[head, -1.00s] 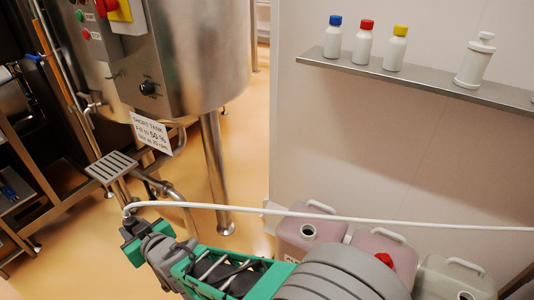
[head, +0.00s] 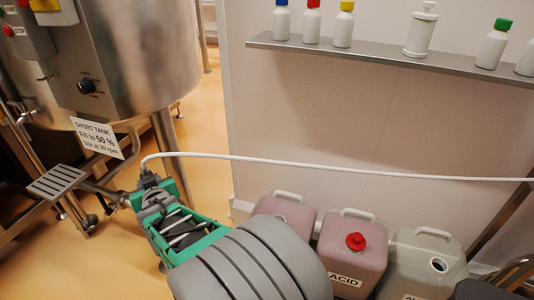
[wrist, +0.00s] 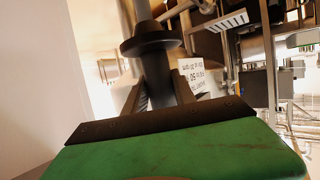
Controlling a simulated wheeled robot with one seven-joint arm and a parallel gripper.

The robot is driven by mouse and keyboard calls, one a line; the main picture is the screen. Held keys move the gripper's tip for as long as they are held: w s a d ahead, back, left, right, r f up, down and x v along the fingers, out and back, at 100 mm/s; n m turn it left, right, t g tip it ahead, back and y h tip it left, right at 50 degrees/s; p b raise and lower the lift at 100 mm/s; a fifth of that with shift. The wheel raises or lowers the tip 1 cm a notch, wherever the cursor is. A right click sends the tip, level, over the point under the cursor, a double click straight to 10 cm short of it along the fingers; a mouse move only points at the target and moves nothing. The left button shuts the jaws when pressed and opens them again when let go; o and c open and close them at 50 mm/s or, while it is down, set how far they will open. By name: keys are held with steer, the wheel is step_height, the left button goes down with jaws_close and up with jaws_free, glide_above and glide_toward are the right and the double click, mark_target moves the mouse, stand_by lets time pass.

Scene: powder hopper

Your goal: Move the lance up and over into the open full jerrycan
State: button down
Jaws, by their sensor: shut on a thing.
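My gripper (head: 148,182) is shut on the lance, left of the jerrycans and in front of the tank. The lance's dark flanged collar (wrist: 152,42) and grey tube show between the fingers in the wrist view; its lower end is hidden. A white hose (head: 330,164) runs from its top to the right.
A steel tank (head: 120,60) with a SHORT TANK sign (head: 97,137) stands at left, with a small slotted platform (head: 57,181) below. A wall shelf (head: 380,58) holds several capped bottles. A dark frame stands at far right. Floor is clear left of the jerrycans.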

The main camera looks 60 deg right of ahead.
steer(key=s+d+f+m+g+h+b, duration=0.1)
steer(key=s+d+m+g+h+b, duration=0.2)
steer(key=d, duration=0.7)
steer(key=s+d+m+g+h+b, duration=0.1)
steer(key=s+d+m+h+b, duration=0.3)
steer(key=d, duration=0.7)
steer(key=s+d+f+m+g+b, duration=0.1)
steer(key=s+d+m+g+b, duration=0.4)
steer(key=s+d, duration=1.1)
step_height(320, 180, down, 33)
steer(key=a+n+g+b, duration=0.1)
steer(key=b, duration=1.6)
steer(key=shift+s+a+f, duration=0.15)
steer(key=shift+s+a, duration=0.05)
steer(key=shift+a, duration=0.05)
steer(key=c, duration=0.9)
jaws_free()
steer(key=shift+f, duration=0.1)
steer(key=shift+c, duration=0.2)
